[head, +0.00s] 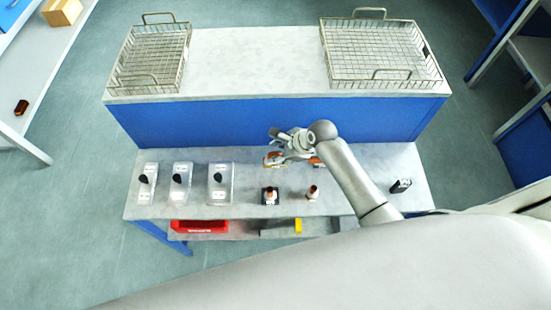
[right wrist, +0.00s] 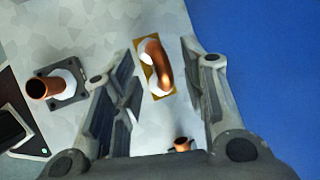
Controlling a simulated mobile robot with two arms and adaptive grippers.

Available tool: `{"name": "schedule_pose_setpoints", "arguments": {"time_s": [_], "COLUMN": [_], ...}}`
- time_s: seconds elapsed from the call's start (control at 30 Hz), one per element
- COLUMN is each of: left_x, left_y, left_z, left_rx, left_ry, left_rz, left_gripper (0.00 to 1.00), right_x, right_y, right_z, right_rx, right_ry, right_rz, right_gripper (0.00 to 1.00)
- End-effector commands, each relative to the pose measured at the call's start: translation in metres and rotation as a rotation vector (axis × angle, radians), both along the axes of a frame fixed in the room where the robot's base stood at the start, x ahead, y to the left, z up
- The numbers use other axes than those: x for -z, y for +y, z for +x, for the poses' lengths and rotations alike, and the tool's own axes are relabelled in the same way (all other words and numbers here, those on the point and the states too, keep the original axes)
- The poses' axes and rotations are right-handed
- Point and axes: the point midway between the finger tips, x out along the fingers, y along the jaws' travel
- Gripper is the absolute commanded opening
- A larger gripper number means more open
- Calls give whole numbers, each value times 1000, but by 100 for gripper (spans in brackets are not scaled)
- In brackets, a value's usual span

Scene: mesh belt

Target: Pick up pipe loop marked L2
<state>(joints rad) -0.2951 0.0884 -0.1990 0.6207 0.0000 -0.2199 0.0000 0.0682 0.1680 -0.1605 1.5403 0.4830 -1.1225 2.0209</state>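A copper pipe loop (right wrist: 158,68) lies on a brown-yellow plate between the fingertips of my right gripper (right wrist: 160,58) in the right wrist view. The fingers are open, one on each side of the loop, with gaps visible. No L2 marking is readable. In the head view my right gripper (head: 279,147) hovers over the loop (head: 273,160), partly hiding it, near the back of the lower tabletop. Another copper part (right wrist: 181,145) shows at the bottom of the wrist view, partly hidden. My left gripper is not in view.
A copper pipe on a black square base (head: 270,196) and another copper pipe (head: 312,192) stand in front. Several clear blocks with black knobs (head: 219,185) stand left. A blue riser (head: 230,121) rises behind, bearing two wire baskets (head: 152,58). A black item (head: 400,186) lies right.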

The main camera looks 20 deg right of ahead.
Motion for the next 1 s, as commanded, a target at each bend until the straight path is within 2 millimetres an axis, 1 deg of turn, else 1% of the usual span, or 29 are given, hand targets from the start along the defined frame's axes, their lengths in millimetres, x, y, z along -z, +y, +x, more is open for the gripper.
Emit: {"name": "schedule_pose_setpoints", "arguments": {"time_s": [0.03, 0.1, 0.27, 0.57, 0.87, 1.0], "left_x": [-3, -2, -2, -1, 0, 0], "left_y": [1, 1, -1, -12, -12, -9], "left_z": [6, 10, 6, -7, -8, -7], "left_rx": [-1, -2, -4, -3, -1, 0], "left_ry": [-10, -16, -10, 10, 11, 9], "left_rz": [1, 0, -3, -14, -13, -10], "left_gripper": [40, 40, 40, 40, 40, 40], "right_x": [4, 13, 24, 26, 26, 26], "right_y": [1, 4, 8, 9, 9, 9], "right_z": [3, 6, 11, 12, 12, 12], "right_rx": [0, 0, -1, -1, 0, 0], "right_ry": [1, 1, 0, -2, -2, -1], "right_rz": [-1, -1, -1, -1, -2, -2], "right_gripper": [40, 40, 40, 40, 1, 0]}}
